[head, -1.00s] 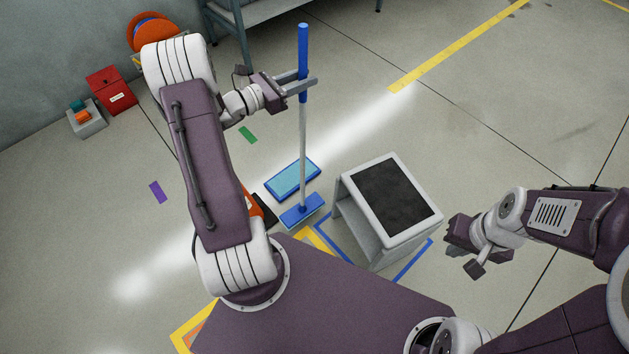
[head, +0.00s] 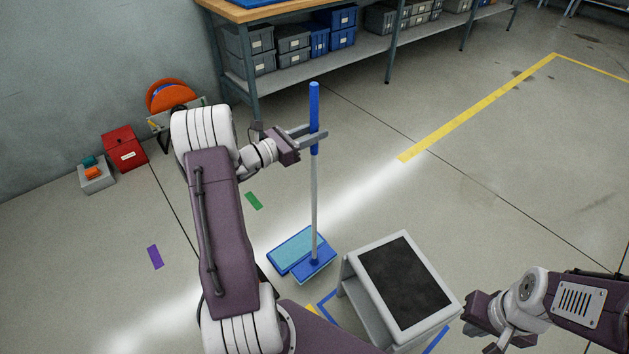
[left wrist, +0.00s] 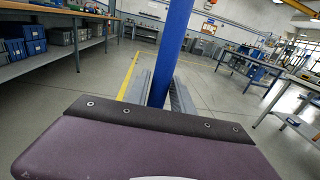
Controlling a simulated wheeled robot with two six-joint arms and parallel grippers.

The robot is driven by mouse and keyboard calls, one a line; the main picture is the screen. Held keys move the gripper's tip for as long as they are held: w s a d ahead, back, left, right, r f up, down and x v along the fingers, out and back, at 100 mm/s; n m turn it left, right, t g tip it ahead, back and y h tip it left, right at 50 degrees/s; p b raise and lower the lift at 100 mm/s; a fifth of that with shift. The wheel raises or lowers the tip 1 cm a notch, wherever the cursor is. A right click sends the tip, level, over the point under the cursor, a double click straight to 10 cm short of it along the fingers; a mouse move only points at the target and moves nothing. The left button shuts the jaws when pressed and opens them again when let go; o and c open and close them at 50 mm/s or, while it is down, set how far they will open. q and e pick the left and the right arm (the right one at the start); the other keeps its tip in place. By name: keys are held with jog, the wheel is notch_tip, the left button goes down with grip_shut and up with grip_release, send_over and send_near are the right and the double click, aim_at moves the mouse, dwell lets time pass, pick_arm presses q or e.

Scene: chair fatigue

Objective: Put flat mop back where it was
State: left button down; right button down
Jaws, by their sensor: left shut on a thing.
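The flat mop (head: 314,190) stands upright, with a blue grip on a grey pole and a flat blue head (head: 314,264) low at the floor. My left gripper (head: 318,138) is shut on the blue grip of its handle. The blue handle (left wrist: 174,45) also rises between the fingers in the left wrist view. A light-blue pad with a blue rim (head: 296,249) lies on the floor, and the mop head overlaps its right side in the head view. I cannot tell whether they touch. My right gripper (head: 482,333) is empty at the lower right; its fingers are not clear.
A grey step stool with a black top (head: 402,280) stands right of the mop head, by blue floor tape. A workbench with bins (head: 300,75) is behind. A red box (head: 124,150) and an orange reel (head: 170,97) are at the left. Open floor lies right.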

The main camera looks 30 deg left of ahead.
aim_at(314, 153)
pick_arm(q)
notch_tip(314, 153, down, 8)
jog(key=shift+r+b, duration=0.15)
jog(key=shift+b, duration=0.75)
jog(key=shift+r, duration=0.1)
jog(key=c, duration=1.1)
grip_release()
